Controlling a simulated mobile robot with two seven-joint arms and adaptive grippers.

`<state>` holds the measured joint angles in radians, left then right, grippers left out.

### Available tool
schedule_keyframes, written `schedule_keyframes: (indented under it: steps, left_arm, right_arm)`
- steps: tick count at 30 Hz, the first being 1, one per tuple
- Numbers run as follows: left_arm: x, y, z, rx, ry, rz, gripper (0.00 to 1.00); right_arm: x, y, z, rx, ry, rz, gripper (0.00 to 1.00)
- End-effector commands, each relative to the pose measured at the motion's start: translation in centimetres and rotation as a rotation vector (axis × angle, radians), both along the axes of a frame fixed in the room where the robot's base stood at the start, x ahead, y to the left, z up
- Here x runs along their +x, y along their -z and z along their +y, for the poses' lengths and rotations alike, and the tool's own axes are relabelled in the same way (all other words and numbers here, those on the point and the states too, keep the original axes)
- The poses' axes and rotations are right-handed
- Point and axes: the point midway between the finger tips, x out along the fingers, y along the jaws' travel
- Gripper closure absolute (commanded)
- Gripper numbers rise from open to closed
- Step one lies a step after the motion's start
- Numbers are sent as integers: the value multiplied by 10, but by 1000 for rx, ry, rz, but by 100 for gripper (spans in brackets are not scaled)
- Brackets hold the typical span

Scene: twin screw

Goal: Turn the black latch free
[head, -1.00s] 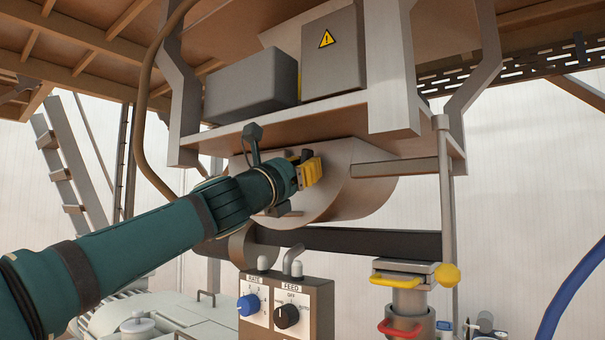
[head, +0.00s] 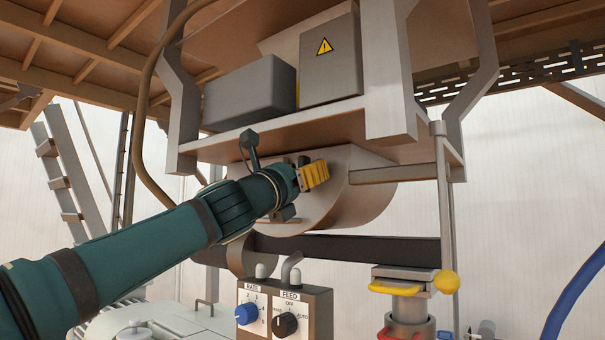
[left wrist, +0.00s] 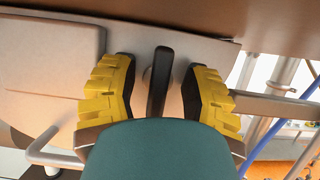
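The black latch (left wrist: 160,82) is a narrow dark lever on the pale metal face of the drum housing. In the left wrist view it stands upright between my two yellow fingers. My left gripper (left wrist: 160,92) is open around it, with a gap on both sides, so neither finger pad touches it there. In the head view my left gripper (head: 314,174) is at the front of the round metal housing (head: 345,205) under the platform; the latch is not clearly visible there, as the gripper and wrist cover that spot. My right gripper is not in view.
Above the gripper is the platform underside (head: 300,135) with grey boxes (head: 330,55) on it. Below stands a control box (head: 305,312) with blue and black knobs. A horizontal bar (head: 385,172) and a yellow-handled clamp (head: 405,285) are to the right.

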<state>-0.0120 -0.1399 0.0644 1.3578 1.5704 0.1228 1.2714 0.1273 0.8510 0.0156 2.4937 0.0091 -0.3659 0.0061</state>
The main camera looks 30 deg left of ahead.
Motion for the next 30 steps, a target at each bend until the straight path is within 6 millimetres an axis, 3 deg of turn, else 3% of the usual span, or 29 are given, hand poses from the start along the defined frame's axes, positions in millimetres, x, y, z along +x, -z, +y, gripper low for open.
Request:
schedule_keyframes:
  steps: [9,14,30]
  left_arm:
    - [0,3,0,1,0,4,54]
    - [-9,6,1,1,0,5,54]
    - [-92,41,7,1,-1,3,54]
  right_arm:
    - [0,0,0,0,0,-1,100]
    - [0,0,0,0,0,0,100]
    - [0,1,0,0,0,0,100]
